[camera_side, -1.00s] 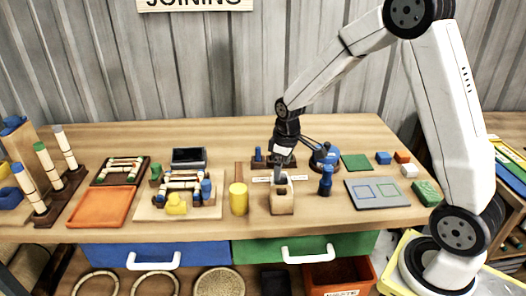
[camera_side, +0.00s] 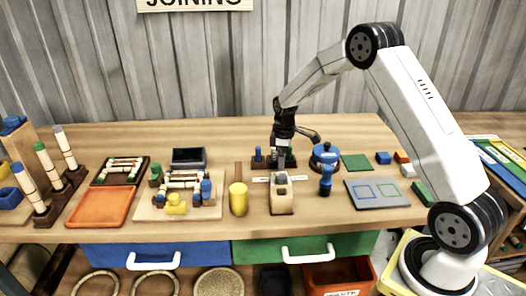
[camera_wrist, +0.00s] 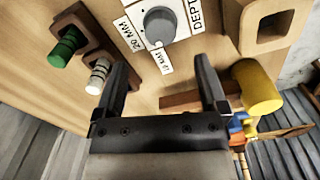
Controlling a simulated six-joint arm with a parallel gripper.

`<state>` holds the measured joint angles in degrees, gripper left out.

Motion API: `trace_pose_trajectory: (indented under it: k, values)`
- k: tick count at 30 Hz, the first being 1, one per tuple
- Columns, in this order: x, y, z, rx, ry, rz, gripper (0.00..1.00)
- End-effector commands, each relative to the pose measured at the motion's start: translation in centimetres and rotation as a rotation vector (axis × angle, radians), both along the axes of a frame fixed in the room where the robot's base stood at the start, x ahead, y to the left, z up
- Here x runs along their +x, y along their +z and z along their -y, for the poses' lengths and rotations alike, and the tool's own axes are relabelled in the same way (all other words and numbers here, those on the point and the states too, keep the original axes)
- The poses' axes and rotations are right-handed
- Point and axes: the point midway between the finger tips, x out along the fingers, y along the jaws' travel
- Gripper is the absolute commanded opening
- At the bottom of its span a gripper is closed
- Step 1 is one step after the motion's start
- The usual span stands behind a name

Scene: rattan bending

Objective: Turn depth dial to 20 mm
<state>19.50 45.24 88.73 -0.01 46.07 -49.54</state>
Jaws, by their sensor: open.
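The depth dial (camera_wrist: 160,26) is a grey round knob on a white plate at the top middle of the wrist view. Labels around it read "20 MM" (camera_wrist: 128,34) on its left, what looks like "10 MM" (camera_wrist: 167,63) below, and "DEPT…" (camera_wrist: 196,14) at right. I cannot clearly tell where the knob points. My gripper (camera_wrist: 163,82) is open and empty, its two fingers spread, with the dial lying beyond the tips, apart from them. In the side view, my gripper (camera_side: 281,162) points down behind the wooden block; the dial cannot be made out there.
A wooden block with a square opening (camera_wrist: 268,32) and a yellow cylinder (camera_wrist: 256,90) stand near the dial. A rack holds a green peg (camera_wrist: 66,46) and a pale peg (camera_wrist: 99,76). A blue-topped round device (camera_side: 325,154) stands right of my gripper.

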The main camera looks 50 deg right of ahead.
Motion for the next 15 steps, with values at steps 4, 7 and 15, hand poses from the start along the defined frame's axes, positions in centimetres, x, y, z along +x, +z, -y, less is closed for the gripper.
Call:
trace_pose_trajectory:
  k: [4, 7, 15]
  values:
    - [0.0, -1.4, 0.0, 0.0, 0.0, -0.001, 0.92]
    - [0.0, -2.5, 0.0, 0.001, 0.0, -0.002, 0.92]
    - [-0.1, -5.7, 0.0, 0.0, -0.001, -0.001, 0.92]
